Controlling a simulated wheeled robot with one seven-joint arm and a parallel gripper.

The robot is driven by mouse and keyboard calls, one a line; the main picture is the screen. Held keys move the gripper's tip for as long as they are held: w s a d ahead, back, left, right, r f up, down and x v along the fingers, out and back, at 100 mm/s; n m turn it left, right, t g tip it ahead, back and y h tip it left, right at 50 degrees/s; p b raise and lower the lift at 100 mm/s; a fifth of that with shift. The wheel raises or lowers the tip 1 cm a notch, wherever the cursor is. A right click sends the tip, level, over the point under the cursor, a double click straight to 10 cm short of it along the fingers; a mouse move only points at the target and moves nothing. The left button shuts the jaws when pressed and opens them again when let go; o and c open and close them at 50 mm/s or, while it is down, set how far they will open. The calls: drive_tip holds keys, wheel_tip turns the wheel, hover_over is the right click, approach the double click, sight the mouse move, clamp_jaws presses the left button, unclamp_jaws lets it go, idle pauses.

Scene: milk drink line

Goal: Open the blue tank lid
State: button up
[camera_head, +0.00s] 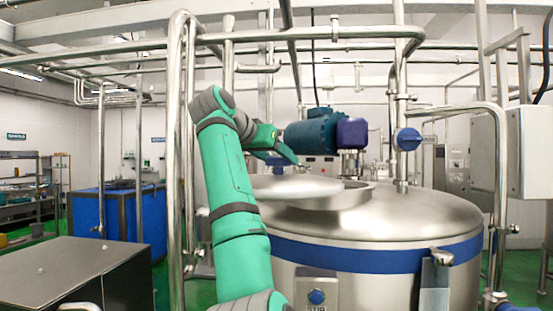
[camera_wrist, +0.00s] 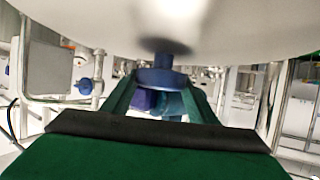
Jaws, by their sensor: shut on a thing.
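The steel tank (camera_head: 400,215) with a blue band stands at the centre right. Its round steel lid (camera_head: 295,188) lies off-centre to the left over the raised opening rim (camera_head: 352,197), and part of the rim shows at the right. I cannot tell if the lid touches the rim. My gripper (camera_head: 288,154) is above the lid. In the wrist view the fingers are shut on the lid's blue knob (camera_wrist: 162,78), and the pale lid underside or top (camera_wrist: 230,25) fills the upper picture. The fingers hide most of the knob in the head view.
A blue motor (camera_head: 312,131) with a purple end (camera_head: 351,133) sits just behind my gripper. Steel pipes (camera_head: 174,150) rise at the left, and a blue valve (camera_head: 408,139) is at the right. A steel cabinet (camera_head: 70,275) stands at the front left.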

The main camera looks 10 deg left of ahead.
drive_tip(key=shift+w+a+f, duration=0.1)
drive_tip(key=shift+f, duration=0.25)
drive_tip(key=o, duration=1.5)
drive_tip(key=shift+w, duration=0.1)
drive_tip(key=shift+c, duration=0.2)
drive_tip(key=shift+r, duration=0.15)
drive_tip(key=shift+s+a+r, duration=0.1)
drive_tip(key=shift+s+r, duration=0.05)
drive_tip(key=shift+s, duration=0.2)
drive_tip(key=v, duration=1)
drive_tip(key=shift+r, duration=0.1)
drive_tip(key=shift+a, duration=0.1)
